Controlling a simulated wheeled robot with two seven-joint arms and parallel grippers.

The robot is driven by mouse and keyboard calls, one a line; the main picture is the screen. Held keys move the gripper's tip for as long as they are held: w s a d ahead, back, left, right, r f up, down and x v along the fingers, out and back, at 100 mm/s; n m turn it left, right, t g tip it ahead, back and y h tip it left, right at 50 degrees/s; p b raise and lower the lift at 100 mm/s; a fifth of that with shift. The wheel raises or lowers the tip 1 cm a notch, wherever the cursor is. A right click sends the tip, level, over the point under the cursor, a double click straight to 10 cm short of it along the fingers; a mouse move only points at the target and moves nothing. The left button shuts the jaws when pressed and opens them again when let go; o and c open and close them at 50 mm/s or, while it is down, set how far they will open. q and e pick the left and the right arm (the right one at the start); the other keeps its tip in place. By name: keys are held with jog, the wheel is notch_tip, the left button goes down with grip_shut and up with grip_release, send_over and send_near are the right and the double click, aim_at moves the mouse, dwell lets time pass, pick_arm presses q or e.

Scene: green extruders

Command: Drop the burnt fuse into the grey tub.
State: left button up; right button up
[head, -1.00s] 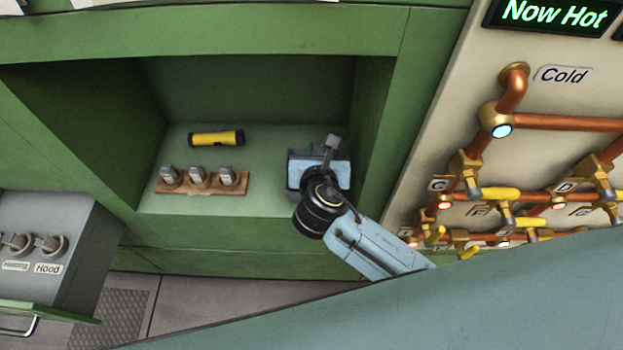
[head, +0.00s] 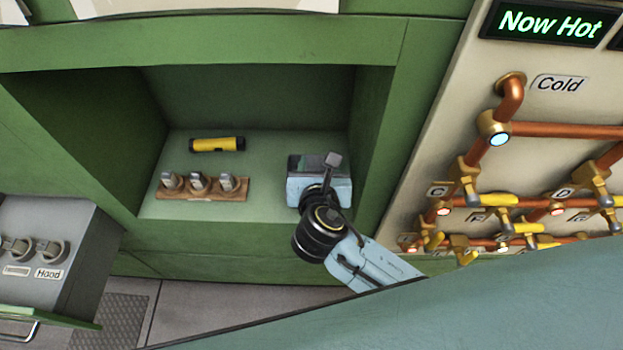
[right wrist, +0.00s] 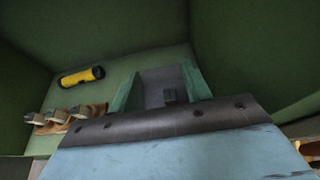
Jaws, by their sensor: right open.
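My right gripper (head: 318,162) is inside the green alcove at its right side. In the right wrist view its two teal fingers (right wrist: 160,76) stand apart, open. Between and beyond them is a grey boxy shape (right wrist: 152,88), which looks like the grey tub. A small dark block (right wrist: 170,96) shows against it; I cannot tell whether it is the burnt fuse or whether it lies inside. In the head view my gripper mostly hides this spot. My left gripper is not in view.
A wooden rack (head: 205,194) with three grey-topped fuses (head: 198,181) stands left in the alcove. A yellow flashlight (head: 217,144) lies behind it. Alcove walls are close on the right. A grey panel (head: 40,228) with sockets is at far left; copper pipes (head: 560,129) are right.

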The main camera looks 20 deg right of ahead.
jog(key=v, duration=1)
jog(key=shift+p, duration=0.4)
jog(key=shift+f, duration=0.2)
jog(key=s+d+f+m+g+y+b, duration=0.1)
jog(key=s+d+f+m+g, duration=0.15)
jog(key=f, duration=0.85)
jog(key=s+d+f+m+g+b, duration=0.15)
jog(key=f+m, duration=0.25)
jog(key=f, duration=0.7)
jog(key=s+d+f+m+g+y, duration=0.1)
jog(key=s+f+m+g, duration=0.2)
jog(key=f, duration=0.7)
jog(key=s+d+f+m+g+b, duration=0.1)
jog(key=s+d+f+m+g, duration=0.1)
jog(key=s+d+f+m, duration=0.3)
jog(key=s+d+f+m+g+y+b, duration=0.1)
jog(key=s+d+f+m, duration=0.4)
jog(key=s+f+m, duration=0.8)
jog(key=s+m+g, duration=0.1)
jog(key=s+m, duration=0.2)
jog(key=s, duration=0.2)
jog(key=shift+s+f+g+y, duration=0.25)
jog(key=shift+s+g+y, duration=0.05)
jog(key=shift+g, duration=0.1)
